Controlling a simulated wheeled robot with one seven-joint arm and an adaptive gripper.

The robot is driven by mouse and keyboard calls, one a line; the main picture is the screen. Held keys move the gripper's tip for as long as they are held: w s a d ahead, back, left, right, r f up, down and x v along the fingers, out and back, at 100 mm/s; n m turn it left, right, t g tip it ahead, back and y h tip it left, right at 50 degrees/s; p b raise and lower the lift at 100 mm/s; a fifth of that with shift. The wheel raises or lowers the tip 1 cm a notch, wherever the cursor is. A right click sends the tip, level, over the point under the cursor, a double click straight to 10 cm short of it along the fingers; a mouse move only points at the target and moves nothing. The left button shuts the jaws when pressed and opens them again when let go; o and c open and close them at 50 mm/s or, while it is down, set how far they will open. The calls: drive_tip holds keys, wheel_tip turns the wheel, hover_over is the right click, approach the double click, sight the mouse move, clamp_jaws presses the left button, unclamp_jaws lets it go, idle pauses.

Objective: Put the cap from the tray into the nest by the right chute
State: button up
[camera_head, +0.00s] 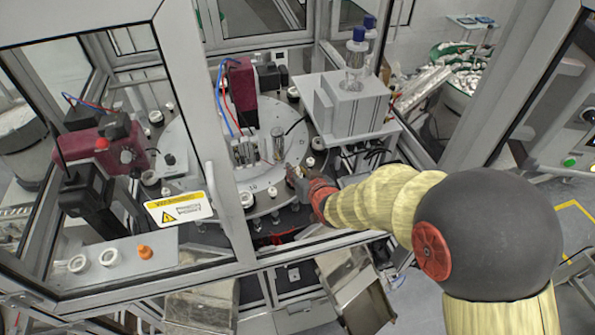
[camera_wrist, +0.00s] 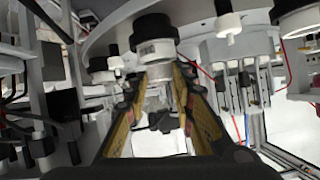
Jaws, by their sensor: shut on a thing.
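My gripper (camera_head: 293,176) is at the right front edge of the round grey dial plate (camera_head: 190,130). In the wrist view its two fingers (camera_wrist: 158,80) are closed in around a white round piece with a dark band (camera_wrist: 155,48), which looks like the held cap. In the head view the held piece is too small to make out. The right chute (camera_head: 355,290) slopes down below my gripper. I cannot tell which fixture is the nest beside it.
A left chute (camera_head: 203,308) is at the bottom. White round fixtures (camera_head: 247,199) stand along the dial's edge. A grey block with a bottle (camera_head: 355,60) stands behind my gripper. Frame posts (camera_head: 200,110) and a warning-labelled panel (camera_head: 180,209) lie to the left.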

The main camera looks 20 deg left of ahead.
drive_tip(key=shift+s+d+f+b, duration=0.15)
drive_tip(key=shift+s+f+b, duration=0.1)
drive_tip(key=shift+f+b, duration=0.4)
drive_tip(key=o, duration=0.5)
drive_tip(key=shift+d+f, duration=0.1)
drive_tip(key=shift+f, duration=0.2)
drive_tip(key=shift+o, duration=0.8)
drive_tip(key=shift+s+f, duration=0.1)
drive_tip(key=shift+w, duration=0.2)
drive_tip(key=shift+w+a+r+p, duration=0.1)
drive_tip(key=shift+a+r+p, duration=0.1)
drive_tip(key=shift+r+p, duration=0.35)
drive_tip(key=shift+s+d+r+p, duration=0.1)
drive_tip(key=shift+r+p, duration=0.1)
drive_tip(key=shift+r, duration=0.25)
drive_tip(key=shift+s+d+r+p, duration=0.1)
drive_tip(key=shift+r+p, duration=0.05)
drive_tip(key=shift+r, duration=0.25)
drive_tip(key=v, duration=1.1)
drive_tip(key=shift+s+b, duration=0.2)
drive_tip(key=shift+b, duration=0.2)
